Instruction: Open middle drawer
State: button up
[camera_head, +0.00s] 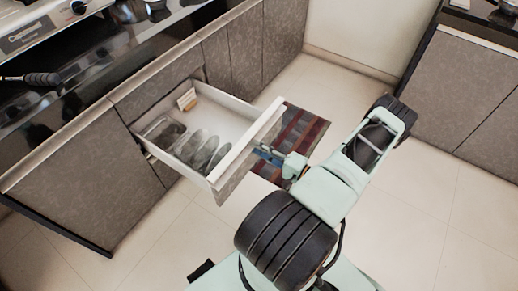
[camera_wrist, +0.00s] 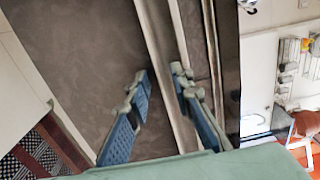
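A drawer (camera_head: 229,126) is pulled well out of the lower cabinet in the head view, with a white inside and a grey-brown front. A brown panel shows above its opening; its place in the stack is hard to tell. My gripper (camera_head: 262,152) is at the outer face of the drawer front. In the wrist view, the two blue-padded fingers of my gripper (camera_wrist: 162,78) are apart. A pale edge strip (camera_wrist: 163,45) runs between them, beside a brown panel (camera_wrist: 85,50). Whether either finger touches the strip is unclear.
Several oval grey items (camera_head: 196,147) and a small tan box (camera_head: 187,100) lie in the drawer. A patterned rug (camera_head: 302,130) lies on the floor beyond it. A cabinet (camera_head: 462,105) stands at the right. Pale tiled floor (camera_head: 420,190) is clear around my arm.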

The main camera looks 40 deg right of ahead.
jog(key=v, duration=1.2)
dwell(0.3)
